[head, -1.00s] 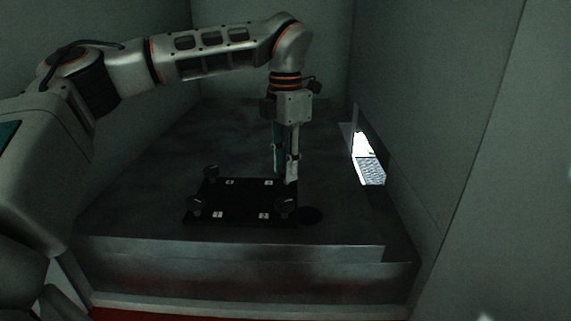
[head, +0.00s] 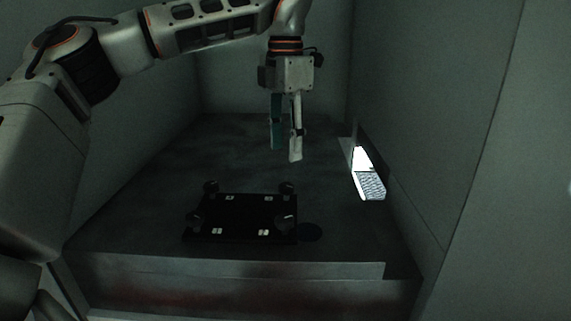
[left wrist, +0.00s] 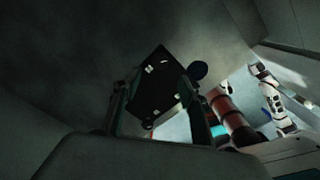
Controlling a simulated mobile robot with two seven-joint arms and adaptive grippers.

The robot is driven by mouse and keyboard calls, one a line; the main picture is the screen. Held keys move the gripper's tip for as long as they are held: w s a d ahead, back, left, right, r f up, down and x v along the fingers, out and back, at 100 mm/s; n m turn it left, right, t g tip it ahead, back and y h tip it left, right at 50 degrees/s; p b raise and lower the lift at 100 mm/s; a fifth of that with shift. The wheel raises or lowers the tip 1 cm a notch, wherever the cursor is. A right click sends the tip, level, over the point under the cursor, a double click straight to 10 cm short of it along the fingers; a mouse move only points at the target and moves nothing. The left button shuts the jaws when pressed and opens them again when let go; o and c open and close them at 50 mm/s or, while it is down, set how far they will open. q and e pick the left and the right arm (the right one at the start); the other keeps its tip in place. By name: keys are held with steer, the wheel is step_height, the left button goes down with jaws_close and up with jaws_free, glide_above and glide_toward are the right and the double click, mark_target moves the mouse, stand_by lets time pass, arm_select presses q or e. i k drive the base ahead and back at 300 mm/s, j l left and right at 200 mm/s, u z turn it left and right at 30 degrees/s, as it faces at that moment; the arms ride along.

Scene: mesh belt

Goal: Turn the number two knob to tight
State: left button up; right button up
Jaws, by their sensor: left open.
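A black panel (head: 240,217) lies on the dark metal surface, with a knob near each corner. These are the back left knob (head: 211,187), back right knob (head: 286,187), front left knob (head: 195,222) and front right knob (head: 281,222). Small white labels (head: 229,198) sit near them, but I cannot read their numbers, so I cannot tell which knob is number two. My left gripper (head: 286,152) is open and empty, pointing down, above and behind the back right knob, apart from it. In the left wrist view the panel (left wrist: 155,92) shows between the fingers. My right gripper is out of view.
A dark round disc (head: 309,232) lies right of the panel. The metal surface (head: 150,190) around the panel is clear. Walls enclose it at the left, back and right. A bright opening (head: 369,184) shows at the right wall. The scene is dim.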

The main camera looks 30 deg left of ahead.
mark_target(283, 222)
steer(key=k+l, duration=0.5)
steer(key=k, duration=0.15)
steer(key=k+l, duration=0.45)
steer(key=k, duration=0.25)
